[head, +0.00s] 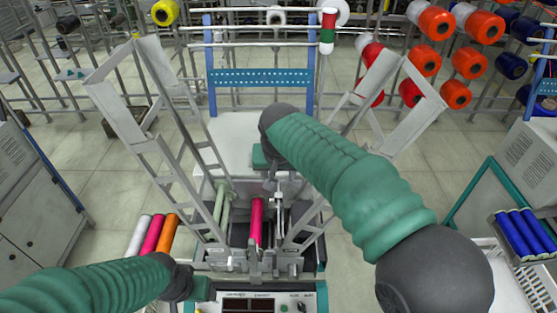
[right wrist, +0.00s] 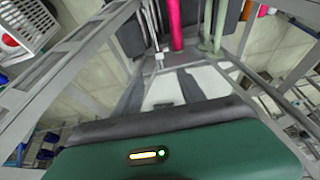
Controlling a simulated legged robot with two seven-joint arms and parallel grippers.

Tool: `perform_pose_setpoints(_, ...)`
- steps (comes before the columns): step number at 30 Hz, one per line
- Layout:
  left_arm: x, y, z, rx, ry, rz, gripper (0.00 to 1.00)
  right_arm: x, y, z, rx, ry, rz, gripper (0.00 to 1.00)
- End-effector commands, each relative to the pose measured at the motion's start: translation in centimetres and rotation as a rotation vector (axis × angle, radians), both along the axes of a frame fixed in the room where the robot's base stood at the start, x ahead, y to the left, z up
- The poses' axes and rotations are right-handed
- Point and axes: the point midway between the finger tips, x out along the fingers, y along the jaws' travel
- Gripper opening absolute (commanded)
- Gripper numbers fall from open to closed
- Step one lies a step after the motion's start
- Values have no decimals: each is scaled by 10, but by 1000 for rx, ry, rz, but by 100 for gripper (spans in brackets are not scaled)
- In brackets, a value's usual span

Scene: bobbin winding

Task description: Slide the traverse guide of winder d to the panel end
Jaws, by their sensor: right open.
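The winder (head: 225,265) stands in front of me, with a pink bobbin (head: 257,222) and a pale green rod or bobbin (head: 222,205) lengthwise in it. Both also show at the top of the right wrist view. A small pale fitting on a thin rod (right wrist: 158,58), perhaps the traverse guide, lies beside the pink bobbin. The control panel (head: 262,301) is at the near end. My right gripper (head: 273,186) is open above the far part of the winder, its dark fingers (right wrist: 160,92) apart and empty. My left gripper (head: 202,289) is left of the panel; its fingers are unclear.
Grey slanted frames (head: 190,150) rise on both sides of the winder. White, pink and orange bobbins (head: 154,234) lie at left, blue bobbins (head: 525,232) at right. A creel with orange cones (head: 436,23) stands behind. Tiled floor is free between machines.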

Motion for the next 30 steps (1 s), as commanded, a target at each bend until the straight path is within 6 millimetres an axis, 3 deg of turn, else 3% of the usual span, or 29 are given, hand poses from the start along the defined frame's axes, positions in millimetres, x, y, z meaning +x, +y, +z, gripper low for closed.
perform_pose_setpoints(6, 0, 0, -3, 0, 0, 0, 63, -26, 1, 62, 3, -6, 2, 47)
perform_pose_setpoints(13, 0, 0, -2, 0, 0, 0, 63, -47, -1, 111, 2, -3, 1, 47)
perform_pose_setpoints(18, 0, 0, -1, 0, 0, 0, 63, -53, -1, 124, 0, 1, 1, 47)
perform_pose_setpoints(25, 0, 0, -1, 0, 0, 0, 63, -54, -1, 124, 0, 1, 0, 47)
perform_pose_setpoints(28, -1, 0, -1, 0, 0, 0, 50, -54, -1, 124, 0, 1, 0, 47)
perform_pose_setpoints(30, -1, 0, -1, 0, -1, 0, 47, -54, -1, 124, 0, 0, 0, 47)
